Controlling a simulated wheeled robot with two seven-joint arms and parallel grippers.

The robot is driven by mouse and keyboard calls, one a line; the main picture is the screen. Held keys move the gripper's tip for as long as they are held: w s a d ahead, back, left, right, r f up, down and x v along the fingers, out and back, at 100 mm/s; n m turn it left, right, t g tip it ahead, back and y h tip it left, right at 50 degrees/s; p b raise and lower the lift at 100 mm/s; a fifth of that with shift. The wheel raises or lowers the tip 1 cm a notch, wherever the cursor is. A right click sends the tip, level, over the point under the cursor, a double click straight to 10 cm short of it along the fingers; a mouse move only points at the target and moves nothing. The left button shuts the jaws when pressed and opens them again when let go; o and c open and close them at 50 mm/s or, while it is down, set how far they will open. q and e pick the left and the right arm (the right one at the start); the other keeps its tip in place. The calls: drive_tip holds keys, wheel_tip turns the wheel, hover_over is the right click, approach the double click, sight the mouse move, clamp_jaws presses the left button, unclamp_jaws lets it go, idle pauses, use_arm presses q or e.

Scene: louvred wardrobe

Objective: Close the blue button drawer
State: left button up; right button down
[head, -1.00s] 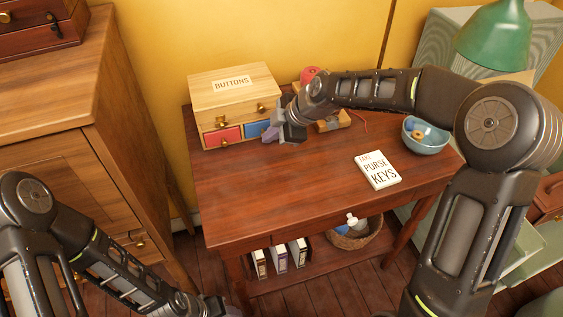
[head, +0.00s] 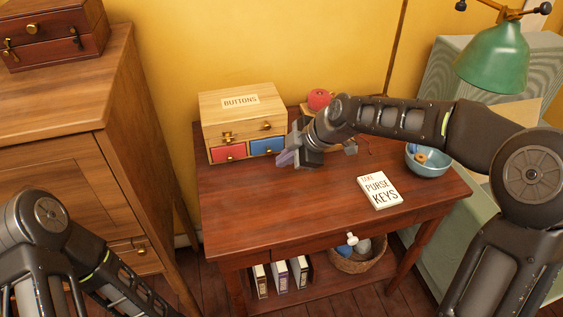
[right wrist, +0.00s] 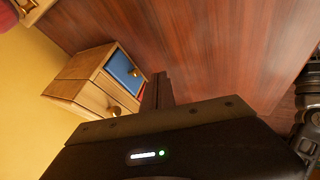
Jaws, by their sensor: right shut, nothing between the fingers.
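The wooden box labelled BUTTONS (head: 238,101) stands at the back left of the table. Its blue drawer (head: 267,146) is at the lower right, with a small brass knob. The blue front looks about level with the red drawer (head: 228,152) beside it. The blue drawer also shows in the right wrist view (right wrist: 121,70), its front seemingly level with the box frame. My right gripper (head: 284,159) is shut and empty, just in front and to the right of the blue drawer; I cannot tell whether they touch. My left gripper is out of view.
A TAKE PURSE KEYS book (head: 380,189) and a blue bowl (head: 428,161) are at the right of the table (head: 290,215). A red item (head: 319,98) stands behind my right wrist. A tall wooden cabinet (head: 75,110) is at left. The table's front middle is clear.

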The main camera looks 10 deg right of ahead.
drive_tip(key=v, duration=0.7)
drive_tip(key=shift+f, duration=0.1)
